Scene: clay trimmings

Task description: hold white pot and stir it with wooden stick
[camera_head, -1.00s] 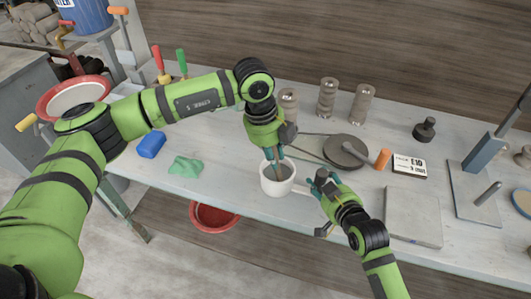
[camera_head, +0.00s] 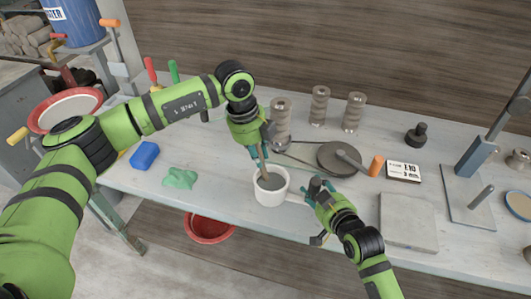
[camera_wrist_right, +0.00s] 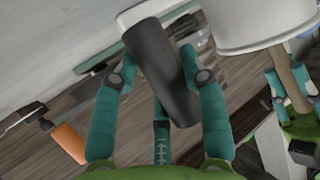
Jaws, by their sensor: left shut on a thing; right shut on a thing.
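The white pot (camera_head: 269,198) stands upright at the table's front edge, with greyish contents (camera_head: 271,183) inside. My left gripper (camera_head: 258,149) is shut on the wooden stick (camera_head: 263,168) above the pot. The stick leans, and its lower end is inside the pot. My right gripper (camera_head: 313,192) is beside the pot on the right, at its handle. In the right wrist view my right gripper (camera_wrist_right: 160,80) is shut around the dark grip of the handle (camera_wrist_right: 165,65). The pot's white wall (camera_wrist_right: 250,30) and the stick (camera_wrist_right: 294,82) show at the right there.
Several ribbed clay pieces (camera_head: 319,106) stand behind the pot. A grey round disc (camera_head: 338,158), an orange-handled tool (camera_head: 376,166) and a grey slab (camera_head: 408,220) lie to the right. A green cloth (camera_head: 180,178) and blue block (camera_head: 145,155) lie left. A red bowl (camera_head: 208,228) is below the table edge.

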